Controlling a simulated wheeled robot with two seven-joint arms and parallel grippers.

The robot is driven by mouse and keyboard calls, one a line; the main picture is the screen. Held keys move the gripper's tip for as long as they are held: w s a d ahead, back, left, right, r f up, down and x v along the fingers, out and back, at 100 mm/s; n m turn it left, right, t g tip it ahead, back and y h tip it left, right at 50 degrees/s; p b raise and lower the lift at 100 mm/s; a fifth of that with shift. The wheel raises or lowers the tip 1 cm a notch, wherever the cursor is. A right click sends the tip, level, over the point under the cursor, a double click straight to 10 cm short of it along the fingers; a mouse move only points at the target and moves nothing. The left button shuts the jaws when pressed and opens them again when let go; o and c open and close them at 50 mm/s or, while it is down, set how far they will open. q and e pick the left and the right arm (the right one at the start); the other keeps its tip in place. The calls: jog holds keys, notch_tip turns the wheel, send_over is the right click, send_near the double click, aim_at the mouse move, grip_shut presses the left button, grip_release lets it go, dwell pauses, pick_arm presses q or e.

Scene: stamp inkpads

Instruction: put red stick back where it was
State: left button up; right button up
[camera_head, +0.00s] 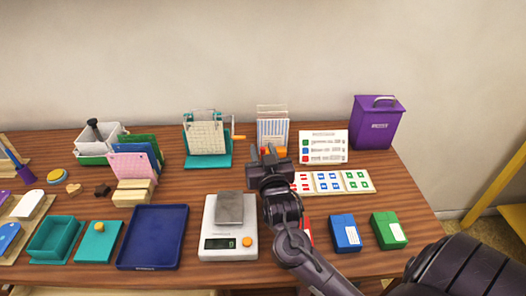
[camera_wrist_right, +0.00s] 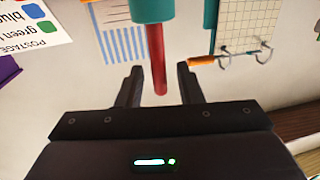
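The red stick (camera_wrist_right: 156,60) shows in the right wrist view, with a teal cylindrical part (camera_wrist_right: 153,10) at its top end in that picture. Its free end lies between the two fingers of my right gripper (camera_wrist_right: 158,82). A gap shows on each side of the stick, so the fingers are open and apart from it. In the head view my right gripper (camera_head: 263,154) is over the back middle of the table, in front of the striped card stand (camera_head: 272,128). My left gripper is not in view.
A teal press with a crank (camera_head: 208,160) stands left of my right gripper. The postage sign (camera_head: 323,146) and purple box (camera_head: 376,125) are to its right. A scale (camera_head: 229,242), blue tray (camera_head: 153,238), blue box (camera_head: 345,232) and green box (camera_head: 389,230) are nearer the front.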

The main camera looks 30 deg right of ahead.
jog(key=shift+r, duration=0.2)
jog(key=shift+s+a, duration=0.15)
jog(key=shift+s, duration=0.15)
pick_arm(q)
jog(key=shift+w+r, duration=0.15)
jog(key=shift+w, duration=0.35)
pick_arm(e)
jog(key=v, duration=1.1)
jog(key=shift+s, duration=0.2)
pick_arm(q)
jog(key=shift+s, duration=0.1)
